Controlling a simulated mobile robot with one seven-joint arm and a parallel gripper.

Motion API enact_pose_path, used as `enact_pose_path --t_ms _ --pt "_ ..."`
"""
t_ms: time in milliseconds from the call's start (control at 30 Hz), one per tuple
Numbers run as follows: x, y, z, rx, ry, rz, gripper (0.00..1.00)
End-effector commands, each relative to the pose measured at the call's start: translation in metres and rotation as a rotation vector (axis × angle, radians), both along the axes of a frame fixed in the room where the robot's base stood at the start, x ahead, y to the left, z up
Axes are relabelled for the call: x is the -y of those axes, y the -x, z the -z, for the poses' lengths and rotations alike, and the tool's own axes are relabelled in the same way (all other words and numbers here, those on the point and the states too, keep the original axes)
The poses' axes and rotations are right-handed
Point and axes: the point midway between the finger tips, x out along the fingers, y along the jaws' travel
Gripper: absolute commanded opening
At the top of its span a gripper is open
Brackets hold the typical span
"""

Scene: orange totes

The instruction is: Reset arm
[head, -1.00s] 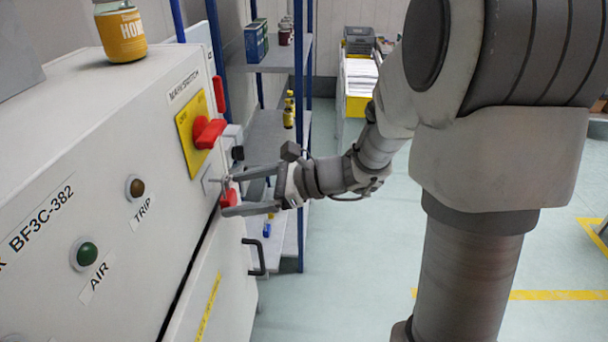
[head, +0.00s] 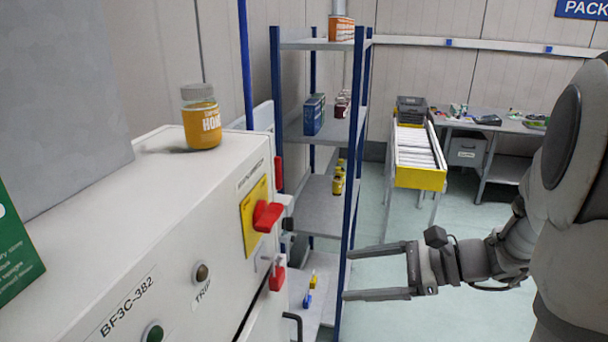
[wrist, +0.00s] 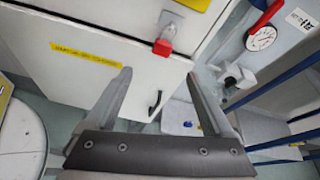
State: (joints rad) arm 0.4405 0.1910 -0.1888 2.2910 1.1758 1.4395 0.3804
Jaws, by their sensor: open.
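My gripper (head: 377,272) is open and empty in the head view, in front of the shelf rack and to the right of the white machine cabinet (head: 178,245). Its two fingers point left toward the cabinet, apart from it. In the wrist view my gripper (wrist: 158,88) shows both fingers spread wide, with nothing between them but the cabinet door farther off. My arm (head: 490,258) stretches in from the right of the head view.
A red switch (head: 267,216) and a red padlock (head: 277,274) are on the cabinet. A honey jar (head: 201,120) stands on top. The shelf rack (head: 352,200) has blue posts. A roller conveyor (head: 418,176) stands behind. Clear floor lies right of the rack.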

Motion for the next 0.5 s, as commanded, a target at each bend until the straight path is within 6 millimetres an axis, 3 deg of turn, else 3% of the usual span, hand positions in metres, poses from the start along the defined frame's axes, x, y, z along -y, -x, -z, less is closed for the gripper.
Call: enact_pose_path --t_ms 233,367,500 --pt "-0.042 0.058 0.005 0.164 0.346 -0.340 0.87" --pt "-0.048 0.089 0.012 0.290 0.574 -0.541 0.87" --pt "-0.042 0.112 0.017 0.445 0.826 -0.739 0.87"
